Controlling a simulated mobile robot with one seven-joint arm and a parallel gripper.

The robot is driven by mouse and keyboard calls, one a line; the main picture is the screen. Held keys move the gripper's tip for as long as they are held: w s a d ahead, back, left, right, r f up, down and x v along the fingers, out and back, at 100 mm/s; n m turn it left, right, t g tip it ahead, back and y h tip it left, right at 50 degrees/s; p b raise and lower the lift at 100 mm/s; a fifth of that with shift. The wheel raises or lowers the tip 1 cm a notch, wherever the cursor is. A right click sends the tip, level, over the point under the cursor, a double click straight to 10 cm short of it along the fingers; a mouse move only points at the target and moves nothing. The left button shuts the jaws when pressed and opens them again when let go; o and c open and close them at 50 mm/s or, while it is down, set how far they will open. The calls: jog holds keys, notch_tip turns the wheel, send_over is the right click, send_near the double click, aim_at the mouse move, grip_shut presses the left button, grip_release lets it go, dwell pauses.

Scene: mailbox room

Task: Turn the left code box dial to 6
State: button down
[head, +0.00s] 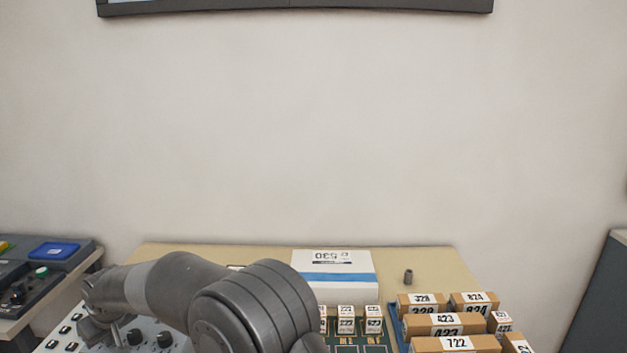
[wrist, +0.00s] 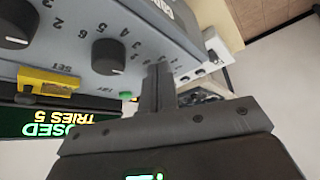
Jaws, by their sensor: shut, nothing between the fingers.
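In the wrist view the grey code box (wrist: 75,22) fills the upper left, seen tilted. Two black dials show on it, one at the picture's left edge (wrist: 18,22) and one nearer the middle (wrist: 108,56), with printed numbers around them. Each has a white pointer line; I cannot tell which number it marks. My gripper (wrist: 158,78) is shut and empty, its fingers beside the middle dial and apparently apart from it. A yellow SET switch (wrist: 48,80), a green TRY button (wrist: 126,95) and a display reading "TRIES 5" (wrist: 55,124) also show. In the head view my arm partly hides the box.
In the head view, a white box with a blue stripe (head: 333,276) stands on the tan table (head: 430,262). Several numbered brown boxes (head: 457,345) sit at the right, near a small grey cylinder (head: 408,277). Another console (head: 50,270) stands at far left.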

jog(key=shift+w+a, duration=0.15)
jog(key=shift+a, duration=0.05)
dwell(0.4)
jog(key=shift+w+d, duration=0.2)
jog(key=shift+w, duration=0.15)
jog(key=shift+s+d, duration=0.1)
jog(key=shift+s+d+r, duration=0.1)
jog(key=shift+s+d, duration=0.05)
jog(key=shift+d, duration=0.1)
jog(key=shift+r, duration=2.95)
